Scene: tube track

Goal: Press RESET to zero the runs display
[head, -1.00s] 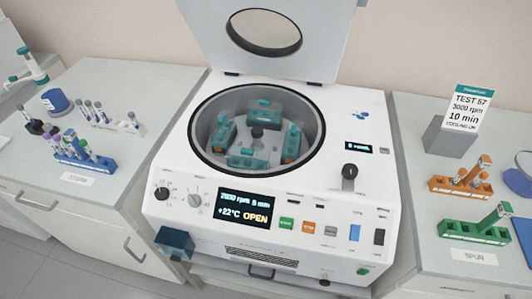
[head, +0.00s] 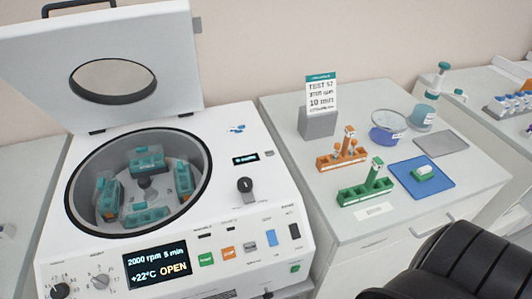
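The white centrifuge (head: 224,222) stands at left with its lid (head: 150,100) raised. Its small dark runs display (head: 246,158) is lit on the top panel, but its text is too small to read surely. A small grey button (head: 268,153) sits just right of that display; I cannot read a RESET label on it. The front screen (head: 156,264) reads 2000 rpm, +22°C, OPEN. A black part of my arm shows at the lower right. No fingertips of either gripper are visible.
A black knob (head: 246,187) stands below the small display. The right counter (head: 300,168) holds a card stand (head: 318,124), an orange rack (head: 342,157), a green rack (head: 365,190), a blue mat (head: 436,178) and a round dish (head: 388,128). The rotor bowl is open.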

